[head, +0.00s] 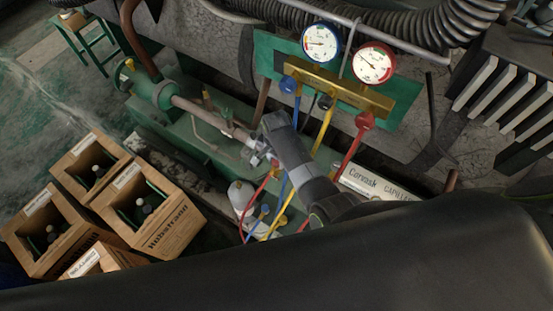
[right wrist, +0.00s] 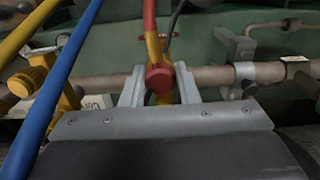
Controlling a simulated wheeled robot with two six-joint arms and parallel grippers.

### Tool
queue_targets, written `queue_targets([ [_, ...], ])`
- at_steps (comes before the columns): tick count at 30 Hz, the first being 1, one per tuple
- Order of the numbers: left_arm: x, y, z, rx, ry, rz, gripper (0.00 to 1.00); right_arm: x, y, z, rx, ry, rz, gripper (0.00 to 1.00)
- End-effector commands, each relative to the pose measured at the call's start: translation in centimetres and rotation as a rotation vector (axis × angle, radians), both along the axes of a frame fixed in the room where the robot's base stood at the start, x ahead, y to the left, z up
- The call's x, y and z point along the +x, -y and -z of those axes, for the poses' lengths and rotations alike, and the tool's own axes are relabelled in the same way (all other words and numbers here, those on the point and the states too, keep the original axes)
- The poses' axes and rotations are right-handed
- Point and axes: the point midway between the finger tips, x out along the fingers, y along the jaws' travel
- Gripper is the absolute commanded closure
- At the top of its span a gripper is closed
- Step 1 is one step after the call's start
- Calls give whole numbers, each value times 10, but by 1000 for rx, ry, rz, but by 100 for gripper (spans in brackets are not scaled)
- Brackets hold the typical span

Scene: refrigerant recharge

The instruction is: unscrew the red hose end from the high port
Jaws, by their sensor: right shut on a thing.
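The red hose end (right wrist: 159,77) sits between the two grey fingers of my right gripper (right wrist: 159,88), which is shut on it. Its red hose (right wrist: 149,18) runs up from a yellow collar. The high port is hidden behind the hose end and fingers, so I cannot tell how they join. In the head view my right gripper (head: 258,158) is low beside the green machine, and the red hose (head: 351,146) drops from the gauge manifold (head: 338,88) and passes behind my right arm. My left gripper is not in view.
Blue (right wrist: 60,80) and yellow hoses cross the left of the right wrist view, close to the gripper. A brownish pipe (right wrist: 212,77) runs behind it, with a clamp (right wrist: 243,75) at right. Wooden crates of bottles (head: 165,228) stand at lower left in the head view.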

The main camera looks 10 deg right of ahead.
Motion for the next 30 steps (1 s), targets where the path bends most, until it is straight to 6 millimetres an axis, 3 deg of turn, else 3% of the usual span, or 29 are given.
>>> queue_targets([
  [15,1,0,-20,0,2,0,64,0,-1,-1,1,1,-299,94],
  [30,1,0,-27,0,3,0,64,1,-1,-3,1,1,-398,94],
])
